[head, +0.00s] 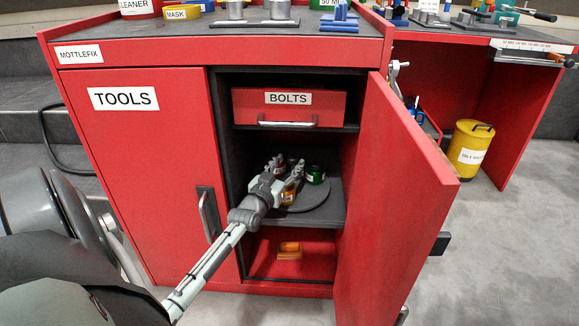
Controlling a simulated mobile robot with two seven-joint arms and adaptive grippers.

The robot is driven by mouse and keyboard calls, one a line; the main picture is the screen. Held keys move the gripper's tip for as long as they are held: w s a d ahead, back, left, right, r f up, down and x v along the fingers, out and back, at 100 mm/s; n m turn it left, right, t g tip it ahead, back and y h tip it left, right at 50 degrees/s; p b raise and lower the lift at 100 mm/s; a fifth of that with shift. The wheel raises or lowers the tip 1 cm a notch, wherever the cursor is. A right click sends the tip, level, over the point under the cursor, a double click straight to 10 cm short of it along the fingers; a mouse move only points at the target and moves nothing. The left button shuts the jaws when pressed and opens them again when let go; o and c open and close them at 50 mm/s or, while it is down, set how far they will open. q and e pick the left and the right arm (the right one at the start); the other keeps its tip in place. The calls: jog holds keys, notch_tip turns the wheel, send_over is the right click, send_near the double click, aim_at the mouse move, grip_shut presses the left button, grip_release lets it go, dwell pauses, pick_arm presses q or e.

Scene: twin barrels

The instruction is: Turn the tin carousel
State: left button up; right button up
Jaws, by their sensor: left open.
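The tin carousel (322,198) is a round dark turntable on the middle shelf inside the red cabinet. A green tin (315,174) stands on its right side. An orange tin (289,197) stands at the front, and a dark red tin shows behind my fingers. My left gripper (285,172) reaches into the cabinet opening over the carousel's left part. Its fingers are open around or in front of the tins; I cannot tell whether they touch any. The gripper hides the carousel's left edge. My right gripper is not in view.
The right cabinet door (400,205) stands open; the left TOOLS door (150,170) is shut. A BOLTS drawer (288,106) sits above the carousel. An orange bin (289,250) lies on the bottom shelf. A yellow can (468,148) stands on the floor at right.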

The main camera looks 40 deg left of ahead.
pick_arm(q)
jog(key=shift+w+a, duration=0.15)
jog(key=shift+w, duration=0.3)
jog(key=shift+c, duration=0.6)
grip_shut()
